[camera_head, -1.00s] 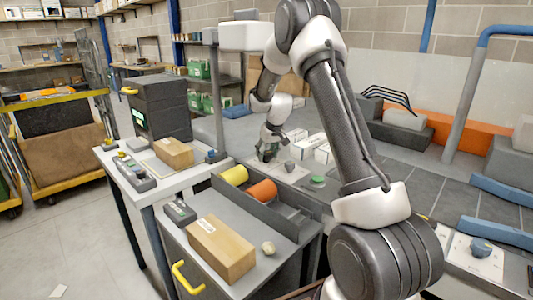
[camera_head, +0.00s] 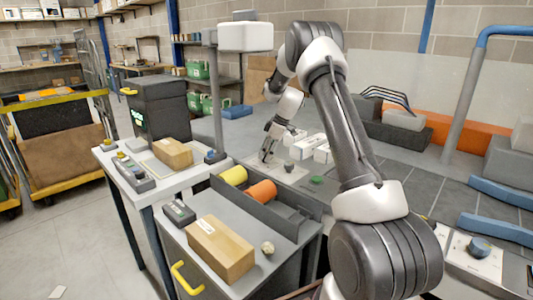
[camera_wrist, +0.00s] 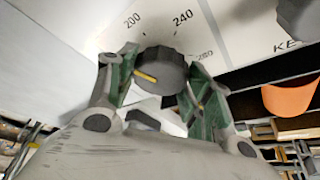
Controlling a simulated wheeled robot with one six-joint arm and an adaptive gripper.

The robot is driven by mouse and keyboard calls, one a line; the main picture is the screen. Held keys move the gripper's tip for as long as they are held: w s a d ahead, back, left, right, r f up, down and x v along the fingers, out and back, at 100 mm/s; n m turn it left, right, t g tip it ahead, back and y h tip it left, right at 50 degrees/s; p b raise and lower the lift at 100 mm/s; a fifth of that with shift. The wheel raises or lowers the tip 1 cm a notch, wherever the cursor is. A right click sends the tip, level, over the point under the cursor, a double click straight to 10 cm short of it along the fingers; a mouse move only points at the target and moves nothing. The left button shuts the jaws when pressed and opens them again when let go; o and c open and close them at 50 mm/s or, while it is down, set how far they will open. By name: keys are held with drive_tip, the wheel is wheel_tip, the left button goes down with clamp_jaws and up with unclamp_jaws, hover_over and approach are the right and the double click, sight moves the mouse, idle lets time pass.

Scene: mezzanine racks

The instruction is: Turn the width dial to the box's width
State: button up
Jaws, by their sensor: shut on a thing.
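The width dial (camera_wrist: 160,70) is a dark round knob with a yellow pointer mark, set on a white panel (camera_wrist: 240,25) printed 200, 240 and 280. In the wrist view the mark points left, away from these numbers; a finger hides what lies beyond it. My gripper (camera_wrist: 158,82) has its green-padded fingers on both sides of the dial, shut on it. In the head view my gripper (camera_head: 268,155) reaches down to the panel at the bench. A cardboard box (camera_head: 220,248) with a white label lies on the grey cart top; a smaller one (camera_head: 173,153) lies on the white table.
A second dark knob (camera_wrist: 298,18) sits close by on the panel, with partly cut-off lettering. A green button (camera_head: 317,180) and white boxes (camera_head: 309,146) are near my gripper.

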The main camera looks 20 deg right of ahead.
drive_tip(key=n+g, duration=0.1)
drive_tip(key=n, duration=0.2)
drive_tip(key=shift+w+n, duration=0.1)
drive_tip(key=shift+n, duration=0.3)
drive_tip(key=shift+d+n+g, duration=0.1)
drive_tip(key=shift+n+g, duration=0.8)
drive_tip(key=shift+n, duration=0.9)
drive_tip(key=o, duration=1)
drive_tip(key=shift+w, duration=0.1)
drive_tip(key=v, duration=1.2)
drive_tip(key=shift+d+f, duration=0.15)
drive_tip(key=shift+d, duration=0.05)
